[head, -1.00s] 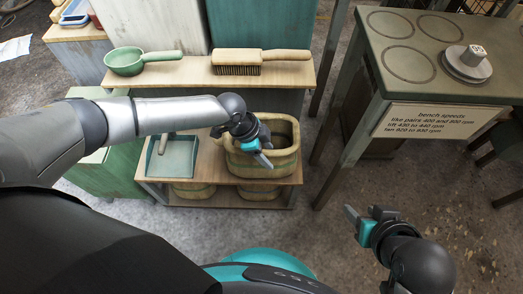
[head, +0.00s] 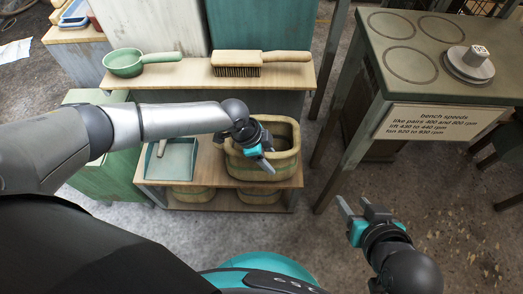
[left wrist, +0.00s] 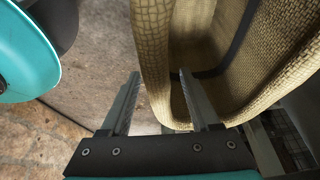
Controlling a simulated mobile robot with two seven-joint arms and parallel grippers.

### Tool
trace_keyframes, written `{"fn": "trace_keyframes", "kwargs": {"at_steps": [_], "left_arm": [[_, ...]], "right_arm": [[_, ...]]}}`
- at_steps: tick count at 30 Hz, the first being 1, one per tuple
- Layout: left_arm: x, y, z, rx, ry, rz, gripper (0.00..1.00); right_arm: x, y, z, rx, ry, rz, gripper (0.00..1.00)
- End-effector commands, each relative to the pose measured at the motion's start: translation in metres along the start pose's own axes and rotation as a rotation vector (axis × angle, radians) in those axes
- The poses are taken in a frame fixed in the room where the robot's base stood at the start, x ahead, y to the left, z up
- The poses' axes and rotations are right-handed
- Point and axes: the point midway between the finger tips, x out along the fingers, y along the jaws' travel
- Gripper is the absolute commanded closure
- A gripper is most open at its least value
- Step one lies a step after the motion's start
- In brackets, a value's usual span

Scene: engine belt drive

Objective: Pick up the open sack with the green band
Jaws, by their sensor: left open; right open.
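The open sack (head: 287,160), a tan woven tub shape with greenish bands, stands upright on the low wooden shelf, its mouth facing up. In the left wrist view the sack's woven wall (left wrist: 153,45) runs down between the two open fingers (left wrist: 160,80); the right finger overlaps the sack's opening. I cannot tell whether either finger touches it. My right gripper (head: 358,212) is open and empty, above the floor to the right of the shelf.
A green dustpan (head: 172,160) lies left of the sack. A brush (head: 240,66) and a green scoop (head: 126,62) lie on the upper shelf. Two more woven containers sit below. A bench (head: 400,80) with a sign (head: 440,121) stands right. Floor between is clear.

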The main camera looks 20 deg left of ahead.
Motion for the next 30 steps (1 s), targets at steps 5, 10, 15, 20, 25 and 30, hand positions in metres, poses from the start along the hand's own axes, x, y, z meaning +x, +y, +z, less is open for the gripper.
{"fn": "trace_keyframes", "kwargs": {"at_steps": [5, 10, 15, 20, 25, 30], "left_arm": [[0.0027, 0.0002, 0.0012, 0.0, -0.001, 0.0, 0.38], [0.0028, 0.0001, 0.0014, 0.0, -0.001, 0.0, 0.38], [0.0028, 0.0002, 0.0013, 0.0, -0.001, 0.0, 0.44], [0.0028, 0.0003, 0.0012, 0.0, 0.0, 0.0, 0.62], [0.0028, 0.0003, 0.0012, 0.0, 0.0, 0.0, 0.81], [0.0028, 0.0002, 0.0012, 0.0, 0.0, 0.0, 1.0]], "right_arm": [[0.001, 0.0002, 0.0009, 0.0, 0.0, 0.0, 0.5], [0.001, 0.0004, 0.0009, 0.0, -0.001, 0.001, 0.5], [0.001, 0.0004, 0.0009, 0.0, -0.001, 0.001, 0.5], [0.001, 0.0004, 0.0008, 0.0, -0.001, 0.001, 0.5], [0.001, 0.0004, 0.0008, 0.0, -0.001, 0.001, 0.5], [0.001, 0.0003, 0.0007, 0.0, 0.0, 0.001, 0.5]]}}
